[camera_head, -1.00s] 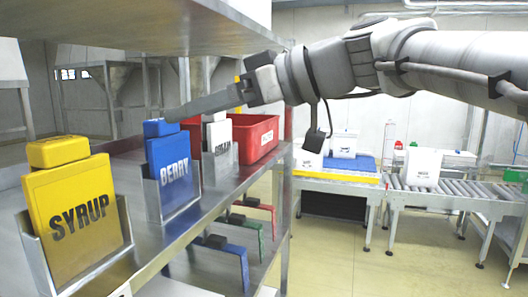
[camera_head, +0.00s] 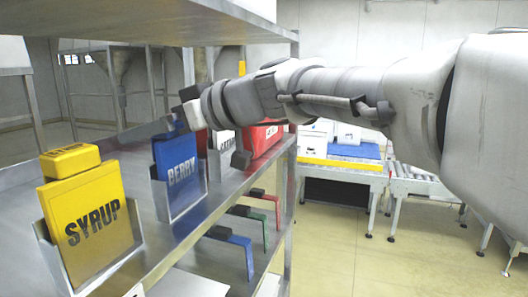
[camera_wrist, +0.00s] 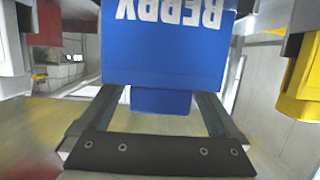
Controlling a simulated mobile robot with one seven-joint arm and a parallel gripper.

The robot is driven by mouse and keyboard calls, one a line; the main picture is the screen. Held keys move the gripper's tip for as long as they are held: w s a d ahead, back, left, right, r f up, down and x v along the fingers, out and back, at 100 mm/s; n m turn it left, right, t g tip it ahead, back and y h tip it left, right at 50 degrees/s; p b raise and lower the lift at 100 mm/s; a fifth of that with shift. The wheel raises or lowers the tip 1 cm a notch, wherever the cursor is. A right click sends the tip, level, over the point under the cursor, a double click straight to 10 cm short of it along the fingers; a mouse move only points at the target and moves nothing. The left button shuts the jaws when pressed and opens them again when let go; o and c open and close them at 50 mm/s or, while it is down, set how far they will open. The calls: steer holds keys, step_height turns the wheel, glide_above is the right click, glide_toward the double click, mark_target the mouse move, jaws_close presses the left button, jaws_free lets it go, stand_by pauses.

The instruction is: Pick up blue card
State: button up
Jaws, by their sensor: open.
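The blue card (camera_head: 181,165), marked BERRY, stands upright in a metal holder on the shelf. My gripper (camera_head: 176,126) is at the card's top edge and partly hides its narrow blue cap. In the wrist view the blue card (camera_wrist: 168,50) appears upside down and fills the upper middle. The open fingers of my gripper (camera_wrist: 160,97) lie on either side of the narrow cap, with gaps visible beside it. The fingertips are hidden behind the card in that view.
A yellow SYRUP card (camera_head: 88,220) stands in its holder to the left. A shelf (camera_head: 170,22) hangs above. Coloured brackets (camera_head: 237,245) are below.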

steer(key=c, duration=1.4)
steer(key=shift+c, duration=0.2)
steer(key=shift+r, duration=0.1)
